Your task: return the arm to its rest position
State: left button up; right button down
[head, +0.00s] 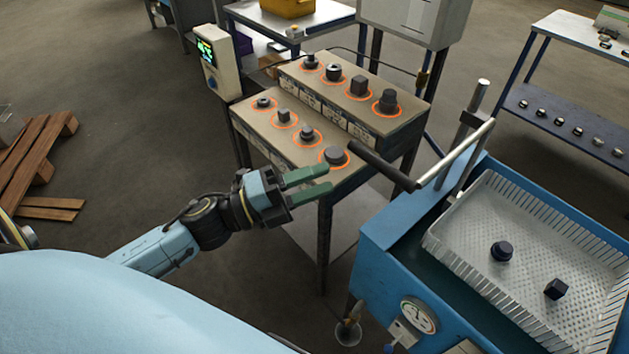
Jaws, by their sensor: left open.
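My left arm comes in from the left side of the head view. Its gripper (308,184) has two green fingers, held apart with nothing between them. It is in front of the near edge of the stepped stand (265,121), close to the dark round piece (335,156) at the stand's front corner. I cannot tell whether a finger touches the stand. My right gripper is not in view.
Several dark pieces sit in orange rings on the stand. A black-handled lever (385,166) reaches over from the blue tank (385,240). A perforated basket (540,235) there holds two dark pieces. A wooden pallet (38,150) lies left. Bare floor shows between pallet and stand.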

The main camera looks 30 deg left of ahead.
pick_arm(q)
jog(key=shift+f, duration=0.1)
dwell(0.3)
